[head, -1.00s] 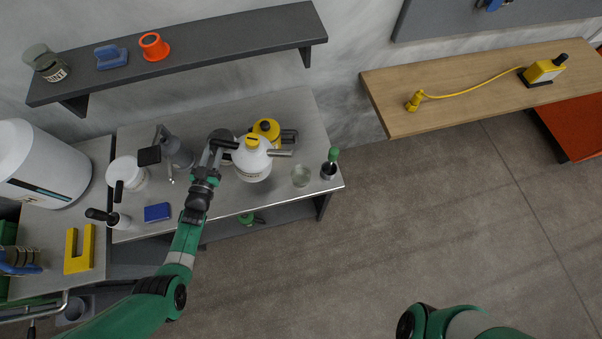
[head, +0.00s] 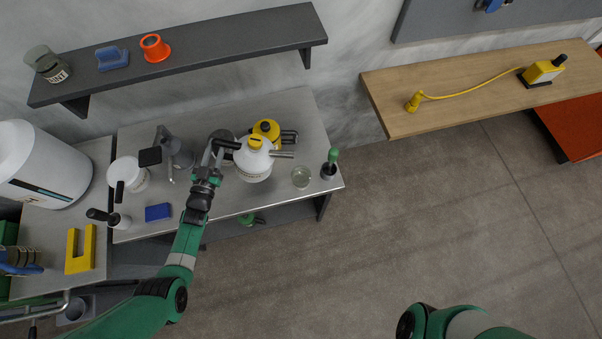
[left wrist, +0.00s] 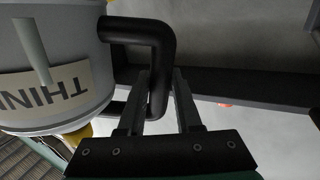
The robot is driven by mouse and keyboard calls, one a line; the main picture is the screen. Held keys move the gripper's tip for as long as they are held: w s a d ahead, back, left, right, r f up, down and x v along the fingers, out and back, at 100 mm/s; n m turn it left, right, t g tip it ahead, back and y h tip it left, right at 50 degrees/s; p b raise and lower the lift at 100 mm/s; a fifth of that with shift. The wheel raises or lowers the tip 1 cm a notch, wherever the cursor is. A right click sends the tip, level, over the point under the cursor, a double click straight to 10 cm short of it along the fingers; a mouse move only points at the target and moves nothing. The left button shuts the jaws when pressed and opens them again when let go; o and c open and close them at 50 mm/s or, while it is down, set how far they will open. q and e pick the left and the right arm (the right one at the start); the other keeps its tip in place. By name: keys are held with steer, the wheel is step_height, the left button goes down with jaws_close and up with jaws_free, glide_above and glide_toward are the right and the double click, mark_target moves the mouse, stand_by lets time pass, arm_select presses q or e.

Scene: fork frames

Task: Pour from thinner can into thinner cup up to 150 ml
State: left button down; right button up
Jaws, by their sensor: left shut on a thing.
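The thinner can (head: 253,165) is white with a yellow cap and a grey spout that points right, toward the cup. In the left wrist view the can (left wrist: 50,70) shows a label reading "THIN" and a black handle (left wrist: 150,40). My left gripper (head: 222,150) is shut on that handle, and its fingers also show in the left wrist view (left wrist: 160,90). The can looks about upright; I cannot tell whether it touches the bench. The clear thinner cup (head: 300,177) stands on the bench to the right of the spout. Its fill level is too small to read.
A yellow container (head: 267,129) stands close behind the can. A dark pot with a green-topped tool (head: 329,168) is right of the cup, near the bench edge. A grey device (head: 178,152), white jar (head: 128,172) and blue block (head: 158,212) lie left. A shelf (head: 190,45) hangs behind.

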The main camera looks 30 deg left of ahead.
mark_target(212, 142)
arm_select(q)
steer(key=shift+r+p, duration=0.45)
steer(key=shift+r, duration=0.3)
steer(key=shift+r+m, duration=0.35)
steer(key=shift+m, duration=0.05)
steer(key=shift+r+p, duration=0.35)
steer(key=shift+p, duration=0.2)
steer(key=shift+w+d+r+m+p, duration=0.15)
steer(key=shift+r+m+p, duration=0.3)
steer(key=shift+r+m, duration=0.45)
stand_by(2.7)
steer(key=shift+d+r+m, duration=0.15)
steer(key=shift+r+m, duration=0.05)
steer(key=shift+m, duration=0.2)
stand_by(2.3)
